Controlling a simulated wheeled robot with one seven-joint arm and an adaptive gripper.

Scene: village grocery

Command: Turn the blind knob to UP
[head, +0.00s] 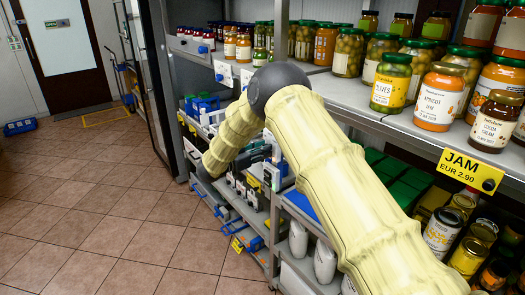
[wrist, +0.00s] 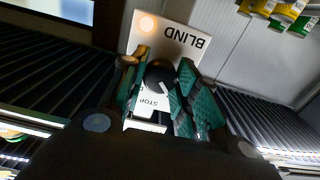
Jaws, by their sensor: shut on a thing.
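In the wrist view a white plate (wrist: 182,42) carries the word BLIND, which appears turned over in this picture. A round black knob (wrist: 158,73) sits on the plate with a small pale mark on its edge. The word STOP (wrist: 150,102) is printed beside the knob; no UP label is readable. My gripper (wrist: 160,82) has its teal-padded fingers on both sides of the knob and is shut on it. The fingers cover parts of the plate. In the head view I cannot make out the knob or the gripper's fingers clearly.
Dark slatted shelving lies on both sides in the wrist view. In the head view, a shelf of jars (head: 393,83) with a yellow JAM price tag (head: 470,170) is at right; open tiled floor (head: 120,200) is at left.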

